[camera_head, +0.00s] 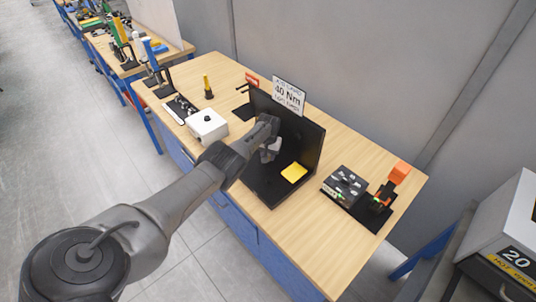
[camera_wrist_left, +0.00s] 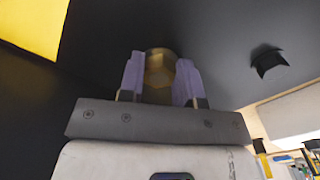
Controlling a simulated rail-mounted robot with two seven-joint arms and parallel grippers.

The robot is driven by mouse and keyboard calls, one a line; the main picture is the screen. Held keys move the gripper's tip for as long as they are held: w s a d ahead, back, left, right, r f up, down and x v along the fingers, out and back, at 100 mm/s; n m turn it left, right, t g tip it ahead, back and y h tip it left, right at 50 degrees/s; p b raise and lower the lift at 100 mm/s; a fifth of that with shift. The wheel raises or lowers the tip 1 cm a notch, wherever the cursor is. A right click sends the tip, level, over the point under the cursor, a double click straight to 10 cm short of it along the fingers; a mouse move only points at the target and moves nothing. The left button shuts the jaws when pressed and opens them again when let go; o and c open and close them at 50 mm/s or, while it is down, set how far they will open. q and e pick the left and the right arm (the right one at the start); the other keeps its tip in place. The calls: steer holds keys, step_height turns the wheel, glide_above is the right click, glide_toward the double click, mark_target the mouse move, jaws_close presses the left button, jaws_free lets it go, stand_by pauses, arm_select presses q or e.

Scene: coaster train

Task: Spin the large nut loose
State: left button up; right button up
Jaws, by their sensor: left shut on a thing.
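The large nut (camera_wrist_left: 159,68) is brass-coloured and six-sided; it shows in the left wrist view, in front of a dark upright panel. My left gripper (camera_wrist_left: 161,80) has its two pale purple fingers on either side of the nut and is shut on it. In the head view my left gripper (camera_head: 270,150) is at the black upright panel (camera_head: 309,147), and it hides the nut there. My right gripper is in neither view.
A yellow pad (camera_head: 294,172) lies on the panel's black base. A "40 Nm" sign (camera_head: 289,96) tops the panel. A white box (camera_head: 208,125) stands to the left; a dark block (camera_head: 345,183) and an orange-topped device (camera_head: 399,172) stand to the right. The wooden bench front (camera_head: 318,252) is clear.

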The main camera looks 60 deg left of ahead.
arm_select(q)
steer(key=n, duration=0.4)
steer(key=shift+d+f+n, duration=0.1)
steer(key=shift+f+n, duration=0.05)
steer(key=shift+n, duration=0.15)
steer(key=shift+w+n, duration=0.1)
steer(key=shift+n, duration=0.4)
steer(key=shift+n, duration=0.3)
steer(key=o, duration=0.9)
